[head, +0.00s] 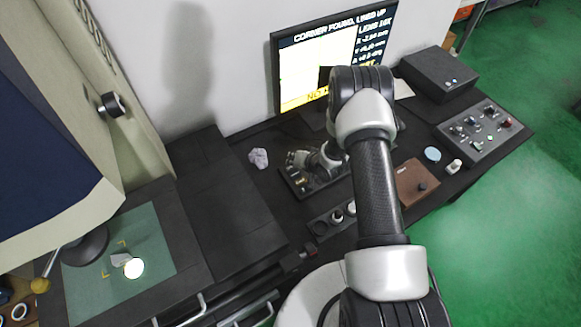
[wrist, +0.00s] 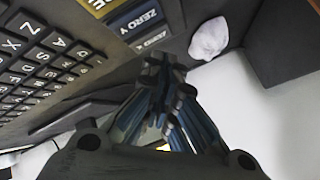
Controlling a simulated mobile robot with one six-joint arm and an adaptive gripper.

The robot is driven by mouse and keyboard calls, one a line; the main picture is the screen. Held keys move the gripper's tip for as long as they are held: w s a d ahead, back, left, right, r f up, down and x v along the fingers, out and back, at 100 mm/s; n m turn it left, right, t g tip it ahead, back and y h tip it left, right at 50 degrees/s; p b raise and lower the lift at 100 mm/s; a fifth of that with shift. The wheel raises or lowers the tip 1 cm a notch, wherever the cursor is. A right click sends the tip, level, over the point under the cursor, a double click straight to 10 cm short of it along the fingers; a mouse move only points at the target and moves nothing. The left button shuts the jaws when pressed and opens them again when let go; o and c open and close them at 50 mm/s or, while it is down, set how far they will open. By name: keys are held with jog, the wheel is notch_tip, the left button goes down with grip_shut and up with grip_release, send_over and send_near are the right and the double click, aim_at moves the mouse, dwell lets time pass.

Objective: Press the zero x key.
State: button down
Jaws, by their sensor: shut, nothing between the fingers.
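In the wrist view, a dark key reading ZERO Y (wrist: 138,20) sits on a panel at the top. Beside it is a second dark key, partly readable as ZERO X (wrist: 154,40), close behind my fingertips. My gripper (wrist: 165,66) is shut and empty, its fingertips together near the edge of that second key. I cannot tell whether they touch it. In the head view, my gripper (head: 297,160) is low over the dark key panel (head: 290,176), which my arm partly covers.
A keyboard (wrist: 40,65) lies left in the wrist view. Crumpled paper (head: 258,158) lies near the panel. A monitor (head: 310,75) behind reads CORNER FOUND, LINED UP. A control box (head: 480,128) and brown book (head: 415,182) stand right. A large machine (head: 60,170) fills the left.

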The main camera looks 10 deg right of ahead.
dwell(0.7)
jog(key=shift+f+b, duration=0.45)
jog(key=shift+f+b, duration=0.3)
jog(key=shift+b, duration=0.05)
dwell(0.3)
dwell(0.4)
jog(key=shift+r+p, duration=0.5)
jog(key=shift+r, duration=0.25)
jog(key=shift+r+p, duration=1.7)
jog(key=shift+r, duration=0.8)
